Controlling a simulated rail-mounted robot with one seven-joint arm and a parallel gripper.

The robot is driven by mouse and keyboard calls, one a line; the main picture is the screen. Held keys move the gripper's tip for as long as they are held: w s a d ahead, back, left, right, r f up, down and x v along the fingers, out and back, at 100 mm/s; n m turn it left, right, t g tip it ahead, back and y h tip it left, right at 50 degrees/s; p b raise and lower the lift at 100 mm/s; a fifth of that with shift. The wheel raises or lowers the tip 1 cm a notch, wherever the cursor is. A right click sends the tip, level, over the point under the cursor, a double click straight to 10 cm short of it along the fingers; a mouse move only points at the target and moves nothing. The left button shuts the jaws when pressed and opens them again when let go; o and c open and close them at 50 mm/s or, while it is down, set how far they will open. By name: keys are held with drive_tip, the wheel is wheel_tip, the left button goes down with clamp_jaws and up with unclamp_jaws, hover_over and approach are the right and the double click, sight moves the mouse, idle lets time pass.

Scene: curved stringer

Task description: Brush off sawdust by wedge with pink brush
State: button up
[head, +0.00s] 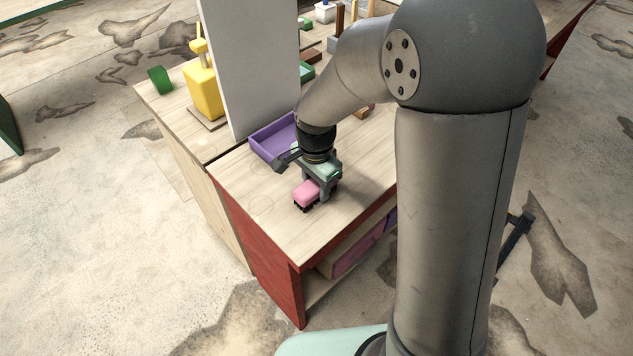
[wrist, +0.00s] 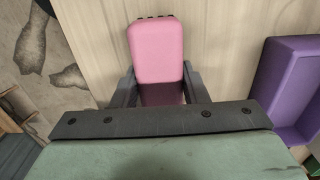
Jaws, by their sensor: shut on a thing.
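The pink brush (head: 306,193) with dark bristles is at the tabletop near the table's front left part. My gripper (head: 321,192) is shut on it from above. In the wrist view the pink brush (wrist: 156,52) lies between the two dark fingers (wrist: 158,90), and a few dark bristles show at its far end. I cannot tell whether the bristles touch the tabletop. No sawdust or wedge can be made out clearly in either view.
A purple tray (head: 272,138) lies behind my gripper, next to a tall white panel (head: 250,65). A yellow container (head: 203,92) and a green piece (head: 160,79) stand beyond the panel. The wooden tabletop (head: 262,205) left of the brush is clear up to its edge.

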drive_tip(key=r+p, duration=0.1)
drive_tip(key=r, duration=0.2)
drive_tip(key=shift+d+r, duration=0.15)
drive_tip(key=shift+d, duration=0.05)
drive_tip(key=shift+w+r+p, duration=0.1)
drive_tip(key=shift+r+p, duration=1.55)
drive_tip(key=shift+r, duration=0.7)
